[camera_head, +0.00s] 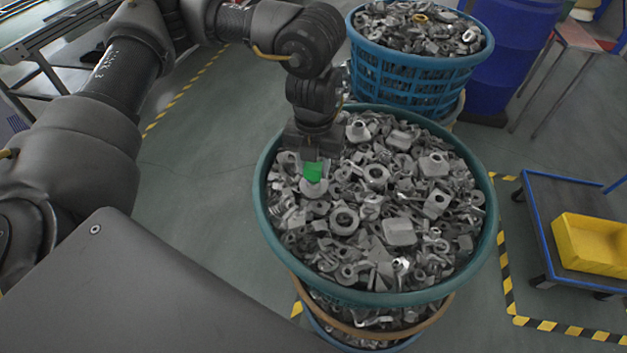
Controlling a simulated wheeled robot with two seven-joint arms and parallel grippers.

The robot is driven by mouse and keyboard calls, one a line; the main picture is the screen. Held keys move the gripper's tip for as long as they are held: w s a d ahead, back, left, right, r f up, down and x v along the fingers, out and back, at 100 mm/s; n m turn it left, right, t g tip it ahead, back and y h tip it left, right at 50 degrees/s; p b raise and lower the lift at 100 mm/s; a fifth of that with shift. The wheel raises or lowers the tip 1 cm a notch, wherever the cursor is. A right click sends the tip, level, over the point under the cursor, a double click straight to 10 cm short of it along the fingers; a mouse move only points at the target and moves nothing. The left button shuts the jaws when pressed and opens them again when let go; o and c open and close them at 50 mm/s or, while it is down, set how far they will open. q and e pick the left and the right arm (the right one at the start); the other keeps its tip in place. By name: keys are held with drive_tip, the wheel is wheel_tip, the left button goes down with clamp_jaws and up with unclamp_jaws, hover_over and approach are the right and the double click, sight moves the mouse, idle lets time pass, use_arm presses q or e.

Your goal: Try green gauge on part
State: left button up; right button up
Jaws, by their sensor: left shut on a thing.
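A small green gauge (313,171) is between the fingers of my left gripper (311,160), which is shut on it. The gripper points down over the left side of the near teal basket (262,215). The basket is full of loose grey metal parts. The gauge's lower edge is at or just above a grey round part (313,188); I cannot tell whether they touch. The gripper hides the parts behind it. My right gripper is not in view.
A blue basket (410,75) of metal parts stands behind, next to a blue drum (515,50). A blue-framed cart (560,195) with a yellow bin (592,243) is at right. The floor left of the near basket is clear.

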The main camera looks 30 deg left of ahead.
use_arm(q)
drive_tip(key=shift+r+p, duration=1.4)
drive_tip(key=shift+r, duration=0.35)
wheel_tip(320, 180, up, 4)
drive_tip(key=p, duration=0.3)
drive_tip(key=shift+s, duration=0.1)
